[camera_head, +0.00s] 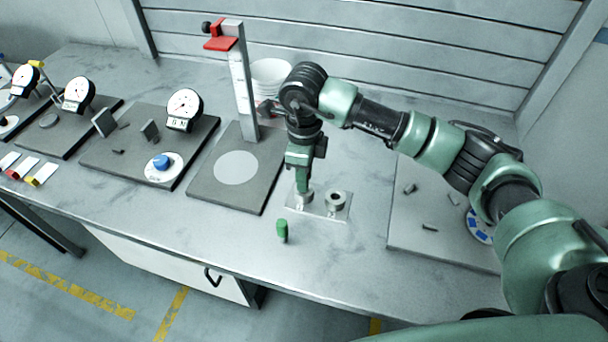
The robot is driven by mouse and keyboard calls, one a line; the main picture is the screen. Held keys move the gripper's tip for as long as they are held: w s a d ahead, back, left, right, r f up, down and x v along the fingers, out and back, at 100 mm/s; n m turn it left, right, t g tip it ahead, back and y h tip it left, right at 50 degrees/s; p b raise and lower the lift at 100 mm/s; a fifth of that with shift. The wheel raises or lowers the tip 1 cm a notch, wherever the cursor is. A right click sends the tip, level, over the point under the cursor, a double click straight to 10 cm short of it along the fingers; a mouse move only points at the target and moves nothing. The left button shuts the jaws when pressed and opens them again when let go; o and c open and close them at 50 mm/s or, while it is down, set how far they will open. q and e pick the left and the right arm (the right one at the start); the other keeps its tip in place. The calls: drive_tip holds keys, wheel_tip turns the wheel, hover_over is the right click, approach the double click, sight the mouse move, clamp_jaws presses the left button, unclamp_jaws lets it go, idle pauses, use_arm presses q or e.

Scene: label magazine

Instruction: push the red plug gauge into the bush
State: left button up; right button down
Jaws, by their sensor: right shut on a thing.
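My right gripper (302,183) points straight down over the left of two grey metal bushes on a small light plate (320,214). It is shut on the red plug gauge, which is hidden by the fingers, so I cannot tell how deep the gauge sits. The left bush (304,198) is directly under the fingertips and partly covered by them. The right bush (336,199) shows an open dark bore. A green plug gauge (282,231) stands on the bench in front of the plate. My left gripper is out of view.
A height gauge with a red slider (220,43) stands on a dark base (225,200) close left of my gripper. White bowls (271,73) are behind. Dial gauge stands (185,108) are further left. A grey board (425,210) with small parts lies right.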

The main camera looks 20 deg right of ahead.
drive_tip(key=shift+f+b, duration=0.85)
drive_tip(key=shift+f, duration=0.05)
drive_tip(key=c, duration=1.2)
unclamp_jaws()
drive_tip(key=shift+o, duration=0.2)
wheel_tip(320, 180, up, 7)
drive_tip(key=shift+f+b, duration=0.15)
drive_tip(key=shift+b, duration=0.8)
drive_tip(key=shift+r, duration=0.65)
